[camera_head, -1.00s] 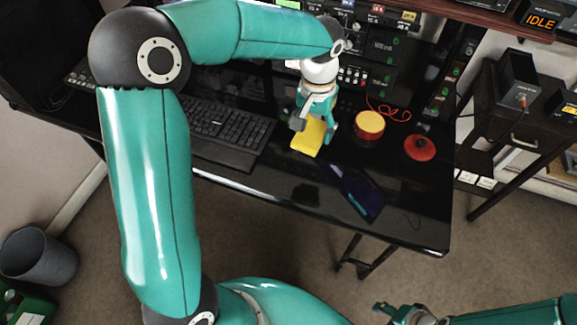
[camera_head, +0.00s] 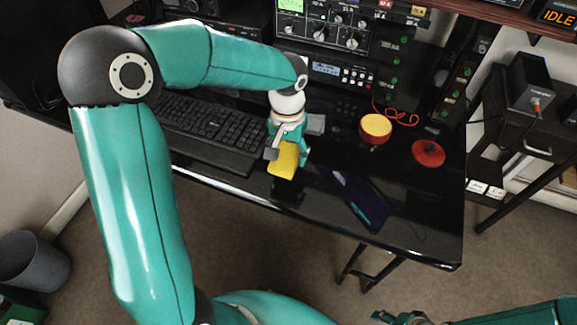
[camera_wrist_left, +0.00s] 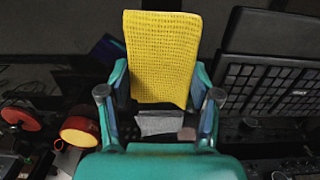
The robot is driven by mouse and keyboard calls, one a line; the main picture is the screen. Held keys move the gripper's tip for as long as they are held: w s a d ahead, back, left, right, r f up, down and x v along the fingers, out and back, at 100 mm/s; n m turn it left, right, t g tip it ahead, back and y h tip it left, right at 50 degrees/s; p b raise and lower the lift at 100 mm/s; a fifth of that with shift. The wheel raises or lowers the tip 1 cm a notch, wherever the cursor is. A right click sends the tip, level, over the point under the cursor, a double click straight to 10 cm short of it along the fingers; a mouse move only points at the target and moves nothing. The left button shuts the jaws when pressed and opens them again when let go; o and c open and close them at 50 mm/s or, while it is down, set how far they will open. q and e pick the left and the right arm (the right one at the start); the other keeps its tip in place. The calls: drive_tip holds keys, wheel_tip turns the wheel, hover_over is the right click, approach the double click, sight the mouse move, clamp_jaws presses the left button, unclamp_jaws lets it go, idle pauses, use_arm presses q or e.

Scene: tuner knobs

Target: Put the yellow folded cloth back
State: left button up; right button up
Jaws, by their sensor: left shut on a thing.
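The yellow folded cloth (camera_head: 284,163) is between the fingers of my left gripper (camera_head: 288,152), to the right of the keyboard near the desk's front edge. In the left wrist view the cloth (camera_wrist_left: 163,50) extends forward from between the two fingers of the gripper (camera_wrist_left: 160,92), which is shut on it. It looks held above the desk, though the gap is hard to judge. My right gripper (camera_head: 392,317) shows only in part at the bottom edge, and its fingers are unclear.
A grey flat piece (camera_head: 315,124) lies behind the cloth. The black keyboard (camera_head: 210,125) is to the left. A yellow-topped red round tin (camera_head: 375,128), a red disc (camera_head: 428,153) and a dark tablet-like slab (camera_head: 355,197) lie to the right. Rack equipment (camera_head: 335,40) stands behind.

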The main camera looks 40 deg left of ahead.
sight(288, 151)
use_arm(q)
drive_tip(key=shift+f, duration=2.7)
drive_tip(key=shift+f+b, duration=0.1)
drive_tip(key=shift+b, duration=0.2)
drive_tip(key=o, duration=1.1)
drive_tip(key=shift+r, duration=0.35)
wheel_tip(288, 151, up, 12)
drive_tip(key=shift+f+p, duration=0.25)
drive_tip(key=shift+p, duration=0.4)
